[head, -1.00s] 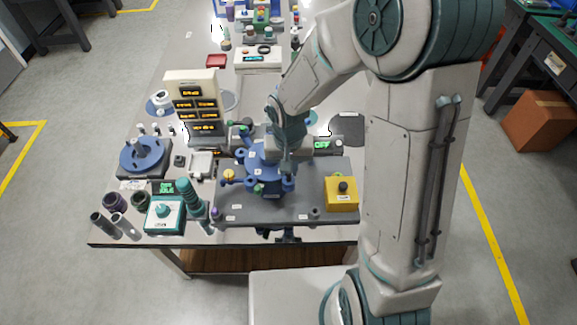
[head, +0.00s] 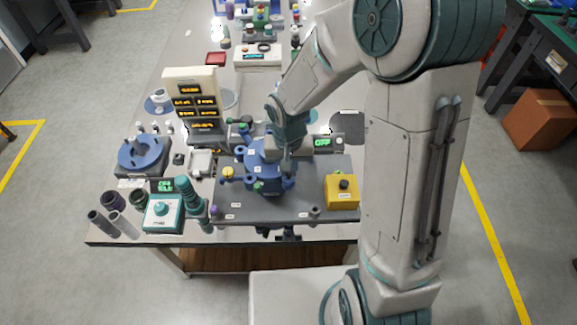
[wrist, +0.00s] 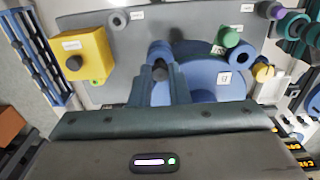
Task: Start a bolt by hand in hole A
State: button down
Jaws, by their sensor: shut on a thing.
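The blue flanged housing (head: 268,176) stands on the grey base plate in the head view. In the wrist view, its round blue body (wrist: 200,80) carries a white letter label that I cannot read surely, and lugs with holes. My gripper (wrist: 160,82) is over one of these lugs, with its fingers shut on a small dark bolt (wrist: 160,71). The bolt lines up with the ring-shaped lug (wrist: 160,50). Whether its tip is inside the hole is hidden. In the head view, my gripper (head: 288,160) is at the housing's right side and the bolt is too small to make out.
A yellow box with a black button (head: 342,192) stands right of the housing on the base plate (head: 270,211). A display tower (head: 192,100) stands behind left. A blue round stand (head: 141,155), a teal-white box (head: 163,212) and several tubes crowd the left side.

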jog(key=shift+f+b, duration=0.45)
jog(key=shift+b, duration=0.2)
dwell(0.9)
jog(key=shift+f, duration=0.1)
jog(key=shift+s+m+b, duration=0.1)
jog(key=shift+m+b, duration=0.65)
jog(key=shift+m, duration=0.15)
jog(key=shift+m+b, duration=0.55)
jog(key=shift+m, duration=0.55)
jog(key=shift+m+b, duration=0.95)
jog(key=shift+m, duration=1.05)
